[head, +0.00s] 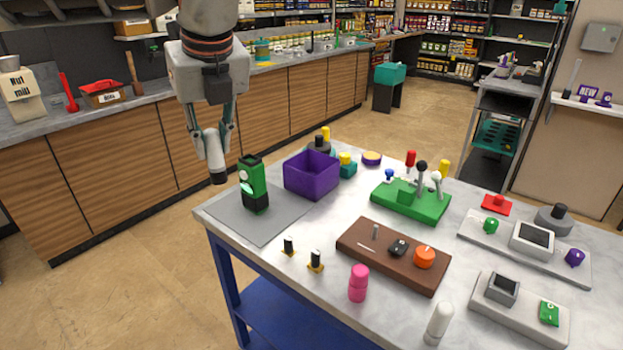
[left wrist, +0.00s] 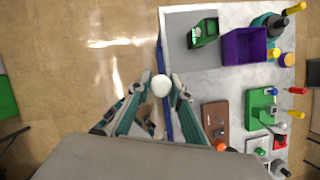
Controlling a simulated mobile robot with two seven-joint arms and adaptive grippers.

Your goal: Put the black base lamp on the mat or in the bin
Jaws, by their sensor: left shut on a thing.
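My left gripper (head: 215,150) is shut on a lamp with a white body and a black base (head: 218,178). The base points down. In the left wrist view the lamp's round white top (left wrist: 161,86) shows between the fingers. It hangs in the air by the table's edge, apart from the grey mat (head: 232,222), which also shows in the left wrist view (left wrist: 181,42). The purple bin (head: 312,180) stands at the mat's far right corner; it also shows in the left wrist view (left wrist: 244,46). My right gripper is not in view.
A green and black device (head: 254,184) stands upright on the mat. A green lever block (head: 410,204), a brown panel (head: 393,256), a pink bottle (head: 358,284) and a white cylinder (head: 438,322) stand on the table. The mat's front part is bare.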

